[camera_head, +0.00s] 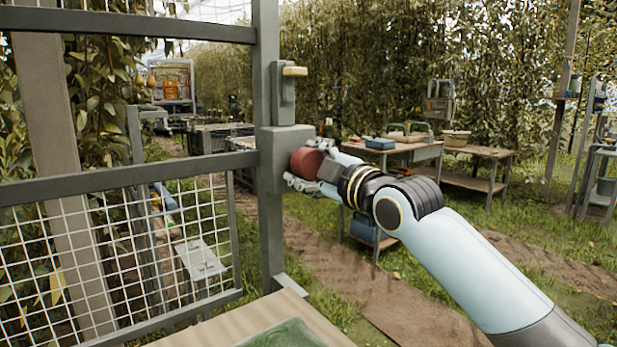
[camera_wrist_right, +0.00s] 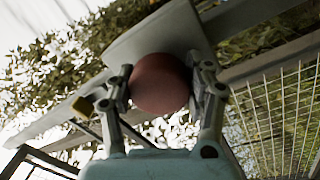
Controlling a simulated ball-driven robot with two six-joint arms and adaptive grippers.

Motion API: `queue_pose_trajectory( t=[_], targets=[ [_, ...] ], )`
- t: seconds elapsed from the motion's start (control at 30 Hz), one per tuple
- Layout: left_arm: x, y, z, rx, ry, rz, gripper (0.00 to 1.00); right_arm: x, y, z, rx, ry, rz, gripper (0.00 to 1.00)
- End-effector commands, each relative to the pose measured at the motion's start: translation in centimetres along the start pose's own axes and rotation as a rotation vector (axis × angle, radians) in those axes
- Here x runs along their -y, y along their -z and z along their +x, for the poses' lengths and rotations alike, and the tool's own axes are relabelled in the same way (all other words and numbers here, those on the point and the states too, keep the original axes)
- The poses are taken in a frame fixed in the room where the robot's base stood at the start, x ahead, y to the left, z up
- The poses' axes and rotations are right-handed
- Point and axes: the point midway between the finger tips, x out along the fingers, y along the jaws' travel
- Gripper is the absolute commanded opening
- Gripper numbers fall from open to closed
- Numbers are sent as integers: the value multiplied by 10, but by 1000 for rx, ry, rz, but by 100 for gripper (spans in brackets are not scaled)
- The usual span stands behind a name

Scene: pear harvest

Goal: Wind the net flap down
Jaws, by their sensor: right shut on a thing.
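A round red knob (camera_head: 307,162) sticks out from a grey box (camera_head: 277,150) on an upright metal post. My right gripper (camera_head: 312,168) is shut on the knob, reaching in from the right. In the right wrist view the red knob (camera_wrist_right: 160,83) sits between the two fingers of the right gripper (camera_wrist_right: 162,88), one finger at each side. A white wire net (camera_head: 150,240) in a grey frame fills the lower left. I cannot tell which part of the net is the flap. My left gripper is not in view.
A yellow-topped lever or catch (camera_head: 294,71) is on the post above the box. A wooden table edge (camera_head: 270,318) with a green mat is at the bottom. Benches (camera_head: 395,152) stand behind my right arm. A dirt path and grass lie between.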

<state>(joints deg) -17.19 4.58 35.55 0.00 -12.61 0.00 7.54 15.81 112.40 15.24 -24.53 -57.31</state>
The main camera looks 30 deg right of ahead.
Motion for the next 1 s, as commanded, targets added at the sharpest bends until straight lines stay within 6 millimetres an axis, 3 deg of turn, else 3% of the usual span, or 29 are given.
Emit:
queue_pose_trajectory(
  t=[0.6, 1.0],
  targets=[
    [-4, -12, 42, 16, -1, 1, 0, 3, -3, 0, -31, 1, -528, 21],
    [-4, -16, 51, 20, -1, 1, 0, 2, -2, 0, -41, 1, -682, 21]
  ],
)
